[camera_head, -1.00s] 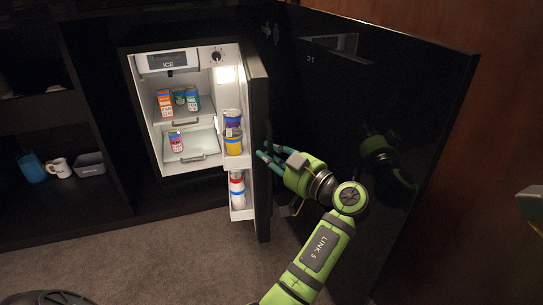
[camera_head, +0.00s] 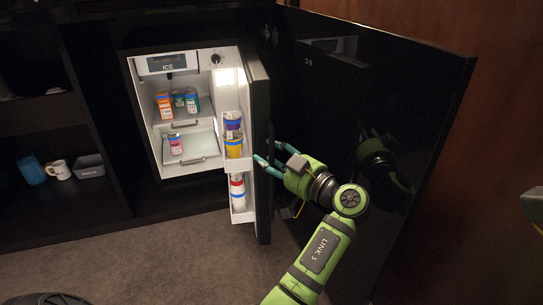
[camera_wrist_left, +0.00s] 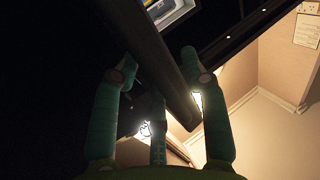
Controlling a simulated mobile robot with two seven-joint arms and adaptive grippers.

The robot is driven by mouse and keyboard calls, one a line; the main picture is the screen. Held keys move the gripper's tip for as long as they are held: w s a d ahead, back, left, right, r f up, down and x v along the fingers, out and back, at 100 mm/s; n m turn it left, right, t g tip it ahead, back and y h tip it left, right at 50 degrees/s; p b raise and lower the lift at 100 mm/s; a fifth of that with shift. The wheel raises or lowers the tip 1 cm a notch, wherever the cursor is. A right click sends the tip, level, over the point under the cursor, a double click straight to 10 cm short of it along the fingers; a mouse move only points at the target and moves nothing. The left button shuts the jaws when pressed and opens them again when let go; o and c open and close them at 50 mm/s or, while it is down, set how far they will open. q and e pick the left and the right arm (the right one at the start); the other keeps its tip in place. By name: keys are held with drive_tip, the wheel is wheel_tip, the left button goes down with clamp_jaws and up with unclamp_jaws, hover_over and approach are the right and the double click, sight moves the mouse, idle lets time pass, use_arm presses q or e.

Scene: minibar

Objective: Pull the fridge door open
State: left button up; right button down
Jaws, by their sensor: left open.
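The fridge (camera_head: 185,120) stands in the dark cabinet. Its door (camera_head: 262,190) is swung wide open, jutting out toward me, with its dark outer face to the right. My left gripper (camera_head: 266,157) is at the outer side of the door, about halfway up, its teal fingers reaching over the door's dark face toward its free edge. In the left wrist view the fingers (camera_wrist_left: 155,75) are spread apart, and a dark bar, apparently the door, runs between them. I cannot tell whether they touch it.
Cans and cups stand on the fridge shelves and door racks (camera_head: 238,165). A glossy black panel (camera_head: 400,120) stands close on the right of my arm. A blue cup (camera_head: 32,170), a white mug (camera_head: 58,169) and a grey bin (camera_head: 89,167) sit on the left shelf.

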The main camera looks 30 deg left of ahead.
sight(266, 110)
use_arm(q)
wheel_tip(266, 110, up, 11)
drive_tip(key=shift+f, duration=0.2)
idle(0.4)
drive_tip(key=shift+w+d+f+b, duration=0.15)
drive_tip(key=shift+w+d, duration=0.1)
drive_tip(key=shift+d, duration=0.2)
drive_tip(key=shift+w+d+f+b, duration=0.15)
drive_tip(key=shift+w+d, duration=0.1)
drive_tip(key=shift+d, duration=0.15)
drive_tip(key=w+d, duration=0.2)
drive_tip(key=d, duration=0.1)
drive_tip(key=d+b, duration=0.1)
drive_tip(key=d, duration=0.1)
drive_tip(key=shift+w+d+r, duration=0.1)
drive_tip(key=shift+w+r, duration=0.1)
drive_tip(key=shift+w, duration=0.2)
drive_tip(key=shift+r, duration=0.1)
